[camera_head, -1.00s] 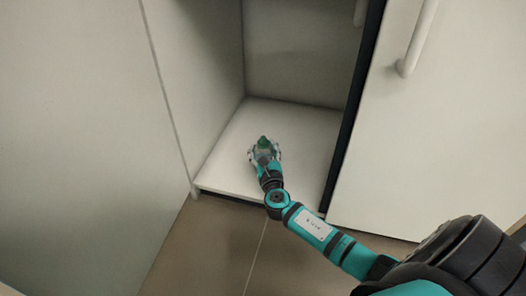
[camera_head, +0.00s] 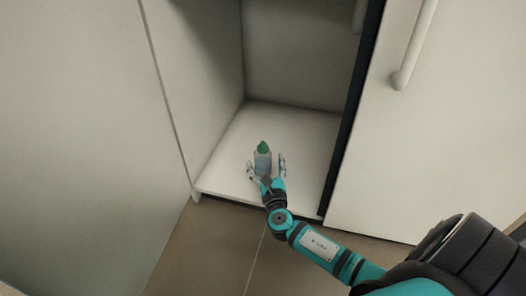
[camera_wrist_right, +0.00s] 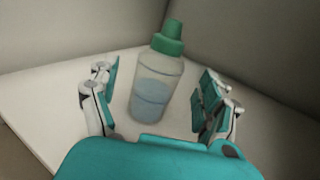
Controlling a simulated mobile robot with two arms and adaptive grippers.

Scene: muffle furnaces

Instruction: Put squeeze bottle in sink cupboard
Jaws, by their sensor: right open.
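The squeeze bottle (camera_head: 263,160) is clear with a green cap and stands upright on the white floor of the open sink cupboard (camera_head: 226,168). In the right wrist view the bottle (camera_wrist_right: 157,88) holds a bluish liquid and stands between and beyond the spread fingers. My right gripper (camera_head: 267,168) is open just in front of the bottle, inside the cupboard's front edge. In the right wrist view there are gaps between the bottle and both fingers of my right gripper (camera_wrist_right: 157,98). My left gripper is not in view.
A white door with a handle (camera_head: 414,45) is right of the opening. The cupboard's left inner wall (camera_head: 200,75) is near the bottle, with free floor around it. A large pale panel (camera_head: 75,120) fills the left, above brown floor tiles (camera_head: 215,245).

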